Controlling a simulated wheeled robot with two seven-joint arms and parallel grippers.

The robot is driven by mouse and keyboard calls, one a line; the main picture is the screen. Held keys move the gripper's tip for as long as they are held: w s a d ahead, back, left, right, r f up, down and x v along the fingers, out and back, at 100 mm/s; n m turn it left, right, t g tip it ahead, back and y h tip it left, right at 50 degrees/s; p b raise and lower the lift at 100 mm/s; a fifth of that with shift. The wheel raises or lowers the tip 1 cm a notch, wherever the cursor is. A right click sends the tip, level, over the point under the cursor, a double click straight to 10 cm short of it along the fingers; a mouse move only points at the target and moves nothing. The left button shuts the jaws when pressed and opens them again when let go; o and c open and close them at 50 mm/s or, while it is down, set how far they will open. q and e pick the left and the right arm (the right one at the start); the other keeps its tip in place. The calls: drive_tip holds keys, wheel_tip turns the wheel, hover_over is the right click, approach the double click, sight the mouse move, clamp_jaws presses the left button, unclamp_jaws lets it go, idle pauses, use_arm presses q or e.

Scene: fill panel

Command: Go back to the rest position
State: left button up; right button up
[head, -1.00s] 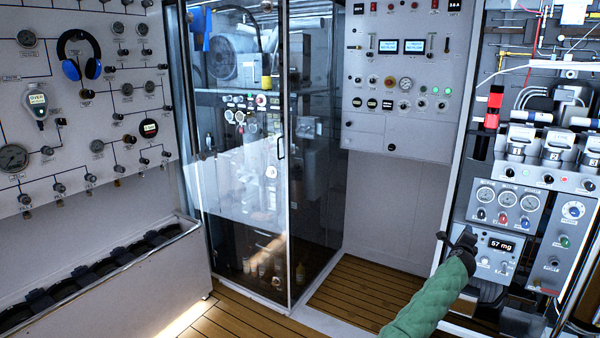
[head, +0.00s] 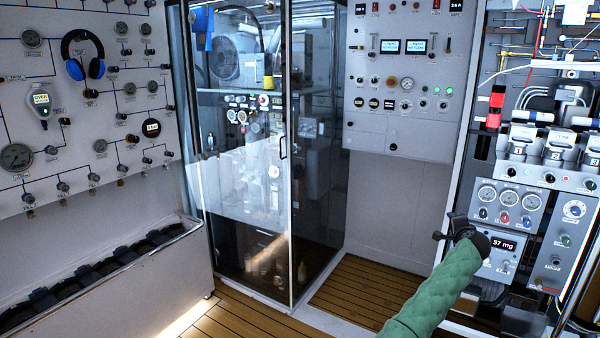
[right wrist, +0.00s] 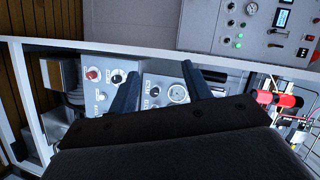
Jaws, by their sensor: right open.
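My right gripper (head: 447,227) is in front of the lower part of the fill panel (head: 530,215) at the right of the head view, with my green-sleeved arm coming up from the bottom. In the right wrist view my right gripper (right wrist: 158,75) is open, its two dark fingers apart with nothing between them. Panel knobs and a gauge lie beyond the fingers. My left gripper is out of view.
A glass cabinet (head: 240,190) stands in the middle. A grey control panel (head: 405,75) is on the back wall, and a gauge wall with headphones (head: 83,55) is at left. Wooden floor (head: 350,295) is clear before the back wall.

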drive_tip(key=s+a+r+n+y, duration=0.2)
drive_tip(key=s+a+r+n, duration=0.15)
drive_tip(key=r, duration=0.45)
drive_tip(key=s+a+f+n+g, duration=0.2)
drive_tip(key=s+a+n+g, duration=0.1)
drive_tip(key=s+a+n, duration=0.4)
drive_tip(key=s+a+f+n+g+y, duration=0.1)
drive_tip(key=s+a+f+n+g, duration=0.25)
drive_tip(key=s+a+f, duration=1)
drive_tip(key=s+a+f+n+g+y, duration=0.15)
drive_tip(key=s+a+f+n, duration=0.25)
drive_tip(key=s+a+f, duration=0.95)
drive_tip(key=s+f+g, duration=0.2)
drive_tip(key=s+f, duration=0.4)
drive_tip(key=s, duration=0.4)
drive_tip(key=s+f+g, duration=0.2)
drive_tip(key=s+f, duration=0.5)
drive_tip(key=s, duration=0.2)
drive_tip(key=s+d+f+n+g, duration=0.1)
drive_tip(key=s+f+g, duration=0.1)
drive_tip(key=s+f, duration=0.5)
drive_tip(key=s, duration=0.3)
drive_tip(key=shift+s, duration=0.3)
